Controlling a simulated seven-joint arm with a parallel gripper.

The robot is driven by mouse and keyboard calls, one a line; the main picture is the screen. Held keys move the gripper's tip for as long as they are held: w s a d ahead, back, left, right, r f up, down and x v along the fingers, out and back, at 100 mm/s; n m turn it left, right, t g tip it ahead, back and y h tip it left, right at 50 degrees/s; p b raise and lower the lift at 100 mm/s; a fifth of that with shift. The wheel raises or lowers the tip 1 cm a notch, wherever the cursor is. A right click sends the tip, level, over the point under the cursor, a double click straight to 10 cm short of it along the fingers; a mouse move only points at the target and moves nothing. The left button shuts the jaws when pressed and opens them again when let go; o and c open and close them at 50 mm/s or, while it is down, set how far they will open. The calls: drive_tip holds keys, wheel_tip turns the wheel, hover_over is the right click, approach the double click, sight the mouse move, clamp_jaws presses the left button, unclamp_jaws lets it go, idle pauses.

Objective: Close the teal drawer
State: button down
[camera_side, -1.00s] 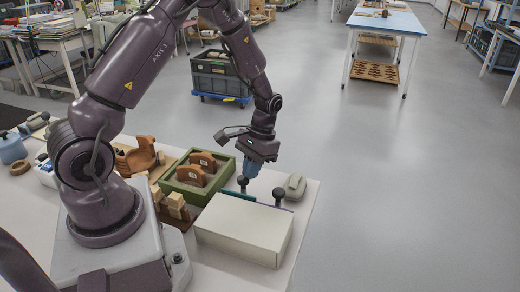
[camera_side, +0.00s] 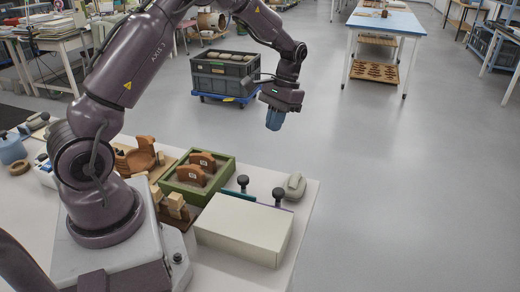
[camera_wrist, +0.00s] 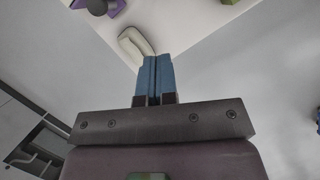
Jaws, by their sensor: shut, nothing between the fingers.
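The white cabinet (camera_side: 240,228) stands near the table's right end. The teal drawer (camera_side: 237,196) shows as a thin strip at its far edge, with a black knob (camera_side: 242,181) above it. Most of the drawer is hidden behind the cabinet, and I cannot tell how far it stands out. My gripper (camera_side: 274,123) is raised well above and beyond the knob, touching nothing. Its blue fingers (camera_wrist: 154,76) are together and empty in the wrist view.
A purple drawer (camera_side: 285,207) with a black knob (camera_side: 278,194) sits right of the teal one. A grey rounded object (camera_side: 295,184) lies beyond it. A green tray (camera_side: 185,192) with brown sherds stands left. Space around my gripper is clear.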

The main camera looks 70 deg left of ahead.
drive_tip(key=s+d+f, duration=0.2)
drive_tip(key=s+f, duration=0.4)
drive_tip(key=f, duration=0.4)
drive_tip(key=shift+s, duration=0.4)
drive_tip(key=shift+d, duration=0.15)
drive_tip(key=shift+s+d, duration=0.75)
drive_tip(key=shift+s, duration=0.05)
